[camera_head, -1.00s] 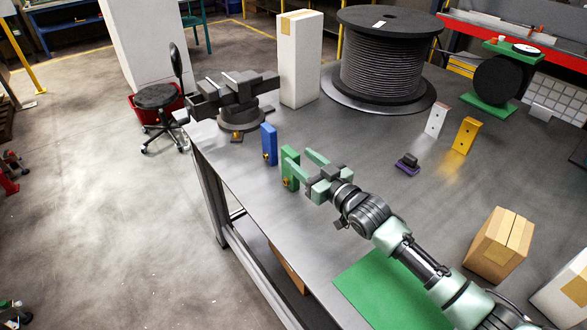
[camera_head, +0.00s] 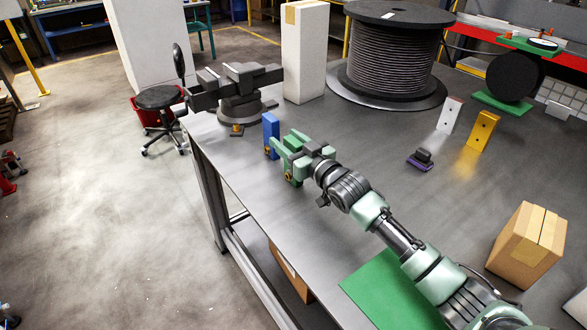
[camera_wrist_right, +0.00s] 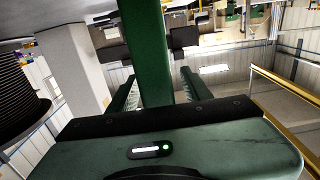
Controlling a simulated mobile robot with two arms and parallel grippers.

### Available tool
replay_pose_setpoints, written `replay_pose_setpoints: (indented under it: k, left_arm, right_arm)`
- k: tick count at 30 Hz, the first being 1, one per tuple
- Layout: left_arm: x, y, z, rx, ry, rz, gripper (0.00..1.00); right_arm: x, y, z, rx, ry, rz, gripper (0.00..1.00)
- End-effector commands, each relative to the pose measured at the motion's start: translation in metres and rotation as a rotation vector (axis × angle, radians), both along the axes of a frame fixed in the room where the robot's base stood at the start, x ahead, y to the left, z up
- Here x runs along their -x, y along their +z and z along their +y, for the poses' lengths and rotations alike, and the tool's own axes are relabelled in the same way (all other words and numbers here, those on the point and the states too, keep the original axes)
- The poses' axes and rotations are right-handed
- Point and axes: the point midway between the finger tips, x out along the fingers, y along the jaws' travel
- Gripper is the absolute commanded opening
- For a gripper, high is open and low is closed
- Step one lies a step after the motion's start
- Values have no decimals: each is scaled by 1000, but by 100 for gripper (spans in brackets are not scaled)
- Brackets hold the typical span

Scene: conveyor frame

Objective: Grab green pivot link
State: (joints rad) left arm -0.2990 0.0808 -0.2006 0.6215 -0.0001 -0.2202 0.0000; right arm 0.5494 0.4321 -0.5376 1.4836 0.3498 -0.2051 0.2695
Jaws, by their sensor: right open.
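The green pivot link (camera_head: 292,172) stands upright near the left edge of the grey workbench, with a brass fitting low on it. My right gripper (camera_head: 283,145) is open at the link and partly hides it. In the right wrist view the link (camera_wrist_right: 147,45) rises as a tall green bar between the two spread fingers (camera_wrist_right: 157,90). A gap shows on the right side of the bar; contact on the left side cannot be told. My left gripper is not in view.
A blue link (camera_head: 270,135) stands just behind the green one. A dark vise (camera_head: 238,95), a tall white box (camera_head: 304,50) and a large cable spool (camera_head: 390,55) are farther back. A purple-based part (camera_head: 420,160) and yellow bracket (camera_head: 482,131) stand to the right.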

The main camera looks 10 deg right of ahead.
Motion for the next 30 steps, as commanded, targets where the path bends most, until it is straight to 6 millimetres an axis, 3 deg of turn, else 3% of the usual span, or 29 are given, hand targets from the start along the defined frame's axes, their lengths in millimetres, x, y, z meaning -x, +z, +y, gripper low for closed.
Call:
replay_pose_setpoints:
  k: [8,13,30]
  left_arm:
    - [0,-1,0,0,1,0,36]
    - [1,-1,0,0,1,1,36]
    - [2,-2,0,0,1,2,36]
  right_arm:
    - [-3,0,1,-1,1,1,46]
    - [-2,0,1,-1,0,1,0]
    - [-2,-1,1,1,0,3,0]
